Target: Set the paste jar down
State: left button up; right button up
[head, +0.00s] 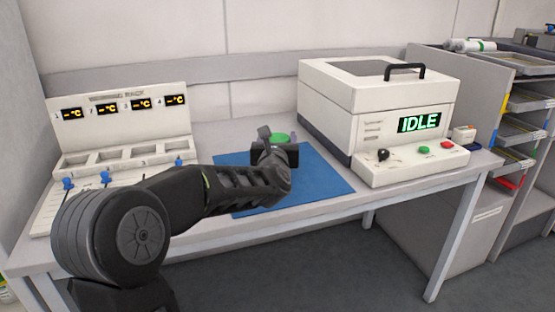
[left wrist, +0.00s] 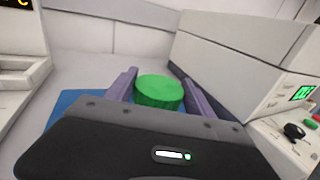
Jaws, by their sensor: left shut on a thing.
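The paste jar shows as a green lid (left wrist: 159,91) between the two fingers of my left gripper (left wrist: 160,88) in the left wrist view. My left gripper is shut on it. In the head view the green lid (head: 281,138) shows just past my left gripper (head: 275,143), over the far part of the blue mat (head: 318,180). The jar's body is hidden behind the gripper, so I cannot tell whether its base touches the mat. My right gripper is in neither view.
A white rack (head: 118,118) with several small displays and slots stands at the left of the table. A white machine (head: 370,115) reading IDLE, with a black handle, stands at the right. Trolley shelves (head: 520,105) are at the far right. The mat's right part is clear.

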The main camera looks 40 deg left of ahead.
pick_arm(q)
jog(key=shift+r, duration=0.1)
grip_shut()
notch_tip(320, 180, up, 10)
jog(key=p, duration=0.3)
dwell(0.7)
